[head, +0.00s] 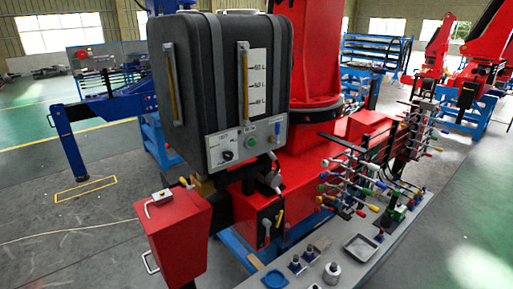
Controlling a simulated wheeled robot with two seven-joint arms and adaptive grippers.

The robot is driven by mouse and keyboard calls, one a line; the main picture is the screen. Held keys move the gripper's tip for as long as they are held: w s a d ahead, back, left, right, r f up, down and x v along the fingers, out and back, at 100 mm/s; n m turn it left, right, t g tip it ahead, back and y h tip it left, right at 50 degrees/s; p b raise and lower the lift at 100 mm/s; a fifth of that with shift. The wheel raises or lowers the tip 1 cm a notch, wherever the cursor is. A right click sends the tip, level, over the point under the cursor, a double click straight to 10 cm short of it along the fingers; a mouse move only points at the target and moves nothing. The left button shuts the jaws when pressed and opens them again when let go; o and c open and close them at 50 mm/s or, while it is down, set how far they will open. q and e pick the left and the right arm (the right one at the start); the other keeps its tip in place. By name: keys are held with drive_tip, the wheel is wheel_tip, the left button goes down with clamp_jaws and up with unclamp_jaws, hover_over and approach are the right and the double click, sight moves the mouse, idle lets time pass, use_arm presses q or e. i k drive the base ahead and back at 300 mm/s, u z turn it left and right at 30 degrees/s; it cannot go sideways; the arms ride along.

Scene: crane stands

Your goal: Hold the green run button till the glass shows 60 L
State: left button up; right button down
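A dark grey tank (205,60) stands in the middle of the head view. On its front is an upright sight glass (243,84) with an amber look, beside a white scale (258,83) marked 60 L, 50 L and 40 L from top down. The liquid level is too small to tell. Below is a light grey control panel (240,151) with a round green button (252,142) near its middle and a black knob (226,156) at its left. Nothing visibly covers the button. Neither of my grippers is in view.
A second amber tube (171,84) is on the tank's left. A red box with handles (179,236) stands in front at left. A bench (318,249) with a grey tray (360,247) and a bank of coloured levers (352,180) are at right. Open floor lies left.

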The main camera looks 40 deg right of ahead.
sight(252, 142)
drive_tip(key=z, duration=0.05)
drive_tip(key=i, duration=0.65)
drive_tip(key=z, duration=0.95)
drive_tip(key=i, duration=0.65)
drive_tip(key=z, duration=0.75)
